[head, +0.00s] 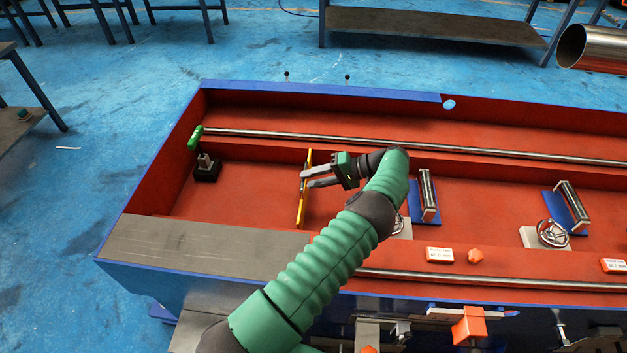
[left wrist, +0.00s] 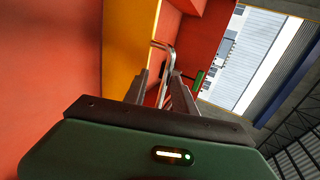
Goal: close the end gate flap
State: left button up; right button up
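The end gate flap is a narrow yellow plate (head: 303,205) standing upright, seen nearly edge-on, across the red trough (head: 245,190). In the left wrist view the yellow flap (left wrist: 128,45) fills a band left of centre, with a bent metal handle (left wrist: 168,62) beside it. My left gripper (head: 307,180) is at the flap's right side, its fingers pointing left at it. In the left wrist view its two fingers (left wrist: 160,78) are apart, and the handle shows between and beyond their tips. I cannot tell whether they touch it. My right gripper is out of view.
A black block (head: 207,171) stands in the trough left of the flap. A long rod with a green end (head: 194,138) runs along the back. Rollers on blue plates (head: 428,195) stand to the right. The trough floor between block and flap is clear.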

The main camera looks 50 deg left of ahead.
pick_arm(q)
jog(key=s+d+r+p, duration=0.1)
jog(key=s+d+p, duration=0.1)
jog(key=s+d, duration=0.1)
jog(key=s+d+r+p, duration=0.2)
jog(key=s+d, duration=0.2)
jog(key=s+d+r+p, duration=0.2)
jog(key=s+d, duration=0.1)
jog(key=shift+s+d, duration=0.35)
jog(key=shift+s, duration=0.05)
jog(key=shift+s+d+f, duration=0.1)
jog(key=shift+s+d, duration=0.2)
